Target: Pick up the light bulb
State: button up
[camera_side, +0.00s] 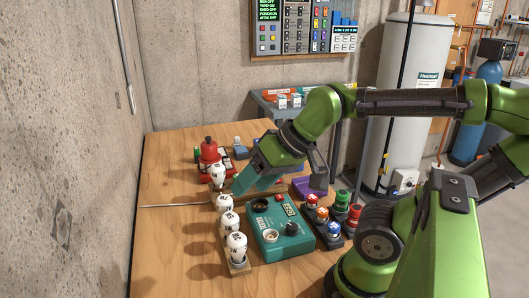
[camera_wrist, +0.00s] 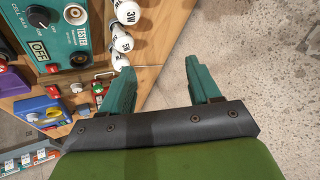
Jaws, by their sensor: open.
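Several white light bulbs stand on the wooden table. In the side view they form a row: the nearest bulb (camera_side: 237,244), two more behind it (camera_side: 229,221) (camera_side: 223,202), and a farther bulb (camera_side: 218,174). The wrist view shows a bulb marked 3W (camera_wrist: 123,44) and another marked 5W (camera_wrist: 127,12). My gripper (camera_side: 238,186) is open and empty, near the farther bulbs. In the wrist view my gripper (camera_wrist: 161,66) has its left fingertip close to the lowest bulb (camera_wrist: 120,62); I cannot tell if they touch.
A teal tester box (camera_side: 268,240) with a dial and sockets sits right of the bulbs. A red device (camera_side: 208,152) stands at the back. Coloured buttons (camera_side: 334,228) stand at the right. The concrete wall (camera_side: 65,150) borders the table's left edge.

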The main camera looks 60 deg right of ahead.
jog(key=w+d+f+g, duration=0.2)
jog(key=w, duration=0.3)
jog(key=m+g+h, duration=0.1)
jog(key=m+h, duration=0.2)
jog(key=h, duration=0.2)
send_near(220, 168)
jog(key=shift+g, duration=0.3)
jog(key=x, duration=0.9)
jog(key=shift+w+d, duration=0.1)
jog(key=shift+w, duration=0.2)
jog(key=shift+w+x, duration=0.15)
jog(key=shift+x, duration=1.2)
jog(key=shift+w+x, duration=0.2)
jog(key=shift+x, duration=1.15)
jog(key=shift+s+r, duration=0.1)
jog(key=shift+r, duration=0.05)
jog(key=c, duration=0.8)
jog(key=shift+o, duration=0.2)
jog(key=shift+r, duration=0.1)
